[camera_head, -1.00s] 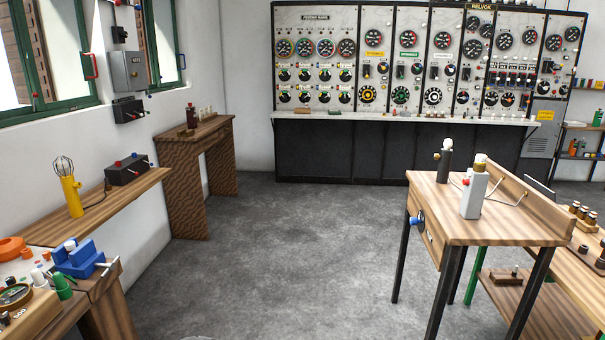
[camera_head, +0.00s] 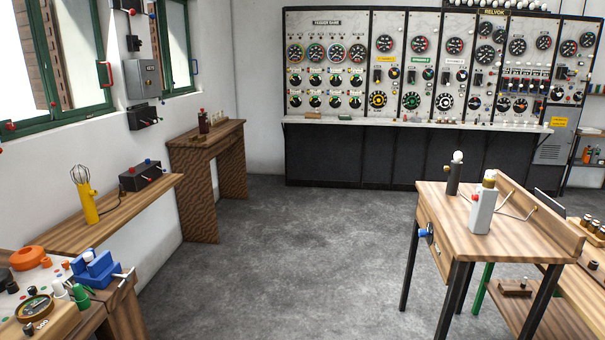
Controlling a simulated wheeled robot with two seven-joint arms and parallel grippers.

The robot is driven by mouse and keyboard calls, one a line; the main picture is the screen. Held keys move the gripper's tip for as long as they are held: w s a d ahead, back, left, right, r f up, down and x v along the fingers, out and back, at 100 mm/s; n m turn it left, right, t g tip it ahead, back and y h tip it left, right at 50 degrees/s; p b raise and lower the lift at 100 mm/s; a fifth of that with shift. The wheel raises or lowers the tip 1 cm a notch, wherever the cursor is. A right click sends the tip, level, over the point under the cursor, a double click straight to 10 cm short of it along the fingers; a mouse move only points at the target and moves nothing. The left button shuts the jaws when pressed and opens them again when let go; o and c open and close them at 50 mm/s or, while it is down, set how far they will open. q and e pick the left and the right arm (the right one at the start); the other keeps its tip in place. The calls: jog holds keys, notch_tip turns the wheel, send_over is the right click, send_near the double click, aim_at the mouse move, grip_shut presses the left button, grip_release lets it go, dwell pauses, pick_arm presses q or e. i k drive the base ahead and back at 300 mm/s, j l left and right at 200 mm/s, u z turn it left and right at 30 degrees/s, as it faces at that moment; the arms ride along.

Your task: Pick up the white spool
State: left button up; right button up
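I cannot pick out a clear white spool in this view. A small white piece (camera_head: 58,289) stands on the cluttered bench at the lower left, next to green pieces (camera_head: 80,295). It is too small to tell whether it is a spool. Another small white knob (camera_head: 88,255) tops a blue block device (camera_head: 95,270) on the same bench. Neither of my grippers is in view.
A wooden desk (camera_head: 455,209) with a white bottle-like device (camera_head: 482,208) stands at the right. A shelf (camera_head: 150,208) with a yellow caged lamp (camera_head: 88,203) runs along the left wall. A control panel (camera_head: 370,70) spans the back. The middle floor (camera_head: 300,255) is free.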

aim_at(88, 257)
jog(key=u, duration=1.3)
